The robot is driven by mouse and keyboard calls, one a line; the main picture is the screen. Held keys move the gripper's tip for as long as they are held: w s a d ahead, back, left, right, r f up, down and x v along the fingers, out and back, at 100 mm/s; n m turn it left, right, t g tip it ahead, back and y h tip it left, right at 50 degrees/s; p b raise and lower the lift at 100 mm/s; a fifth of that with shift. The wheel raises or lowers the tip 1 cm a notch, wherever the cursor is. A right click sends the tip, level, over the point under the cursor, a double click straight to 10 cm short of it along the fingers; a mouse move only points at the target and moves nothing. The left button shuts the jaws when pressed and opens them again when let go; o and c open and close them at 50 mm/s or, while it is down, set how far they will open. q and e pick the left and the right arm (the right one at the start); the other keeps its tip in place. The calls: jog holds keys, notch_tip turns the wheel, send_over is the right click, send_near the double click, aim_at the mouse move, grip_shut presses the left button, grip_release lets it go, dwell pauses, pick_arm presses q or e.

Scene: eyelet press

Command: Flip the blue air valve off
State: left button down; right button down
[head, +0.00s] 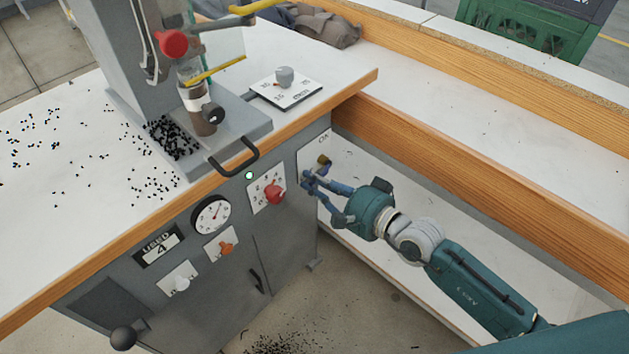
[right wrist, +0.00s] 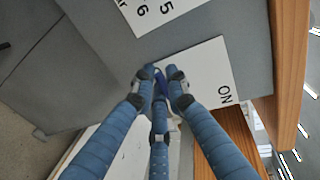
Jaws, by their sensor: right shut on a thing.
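The blue air valve (right wrist: 162,84) is mounted on a white plate (right wrist: 205,72) marked "ON" in the right wrist view. In the head view its brass-coloured end (head: 323,160) shows on the cabinet's right-hand part, just above my fingers. My right gripper (head: 312,183) reaches in from the right and is shut on the blue valve handle. In the right wrist view, my blue fingers (right wrist: 162,92) close around the handle and hide most of it. The handle's exact angle is hard to tell. My left gripper is not in view.
The grey press cabinet (head: 215,295) carries a red knob (head: 274,192), an orange knob (head: 226,248), a gauge (head: 212,215) and a lit green lamp (head: 250,175). The wooden bench edge (head: 350,95) overhangs above the valve. A wood-edged bench (head: 480,165) runs along the right.

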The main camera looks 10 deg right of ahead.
jog(key=c, duration=1.8)
grip_release()
jog(key=shift+o, duration=0.2)
jog(key=shift+s+d, duration=0.1)
jog(key=v, duration=1.1)
jog(key=shift+s+d+r, duration=0.15)
jog(key=shift+s+d, duration=0.05)
jog(key=shift+s, duration=0.1)
